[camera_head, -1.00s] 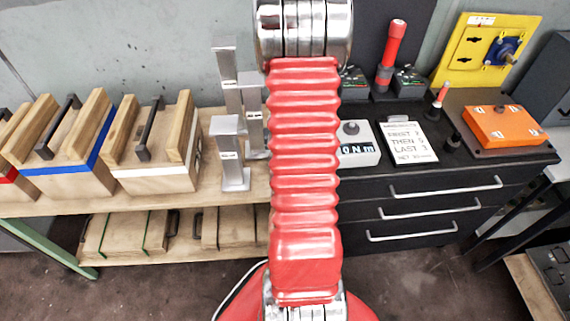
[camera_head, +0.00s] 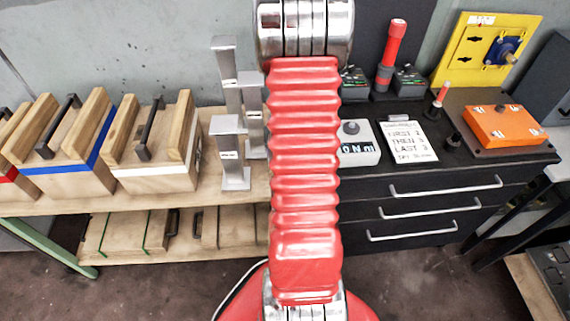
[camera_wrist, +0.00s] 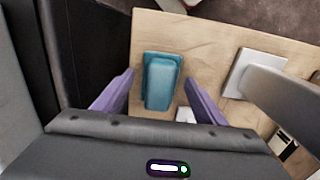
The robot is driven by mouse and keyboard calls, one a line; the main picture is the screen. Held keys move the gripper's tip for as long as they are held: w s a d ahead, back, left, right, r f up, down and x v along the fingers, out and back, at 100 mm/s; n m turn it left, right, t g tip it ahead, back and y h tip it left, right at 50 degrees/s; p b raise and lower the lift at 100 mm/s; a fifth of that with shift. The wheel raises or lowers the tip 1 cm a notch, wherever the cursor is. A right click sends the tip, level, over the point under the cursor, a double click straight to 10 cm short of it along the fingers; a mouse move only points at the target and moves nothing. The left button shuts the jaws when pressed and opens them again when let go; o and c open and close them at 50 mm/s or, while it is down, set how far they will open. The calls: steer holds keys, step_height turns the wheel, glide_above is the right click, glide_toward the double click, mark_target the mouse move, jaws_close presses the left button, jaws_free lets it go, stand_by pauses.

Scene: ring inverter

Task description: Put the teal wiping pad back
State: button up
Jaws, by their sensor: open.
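The teal wiping pad (camera_wrist: 161,82) shows in the wrist view, lying on a light wooden surface (camera_wrist: 205,45). My gripper (camera_wrist: 158,88) is open, and its two purple fingers appear on the left and right of the pad in the picture, apart from it. I cannot tell how far above the pad the fingers are. In the head view my red arm covers the middle of the scene, and the pad and gripper do not show there.
Grey metal stands (camera_head: 233,155) are on the wooden bench (camera_head: 130,198); a grey post (camera_wrist: 280,98) shows close right of the pad. Wooden blocks with handles (camera_head: 155,148) stand left. A black drawer cabinet (camera_head: 450,170) carries an orange box (camera_head: 503,126) and a red-handled tool (camera_head: 391,50).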

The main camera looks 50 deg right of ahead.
step_height(320, 180, up, 12)
steer(key=shift+f, duration=0.15)
stand_by(0.4)
steer(key=shift+f, duration=0.1)
stand_by(0.7)
steer(key=a+r+n+t, duration=0.2)
steer(key=a+r, duration=0.3)
steer(key=a, duration=0.7)
steer(key=s+a+r+n+t, duration=0.1)
steer(key=a+r+n, duration=0.3)
steer(key=a, duration=0.8)
steer(key=s+a+r+n+t, duration=0.1)
steer(key=a+r+n+t, duration=0.1)
steer(key=a+r, duration=0.6)
steer(key=a+n, duration=0.1)
steer(key=a, duration=0.4)
steer(key=shift+n+t, duration=0.3)
steer(key=shift+n, duration=0.1)
steer(key=shift+r, duration=0.1)
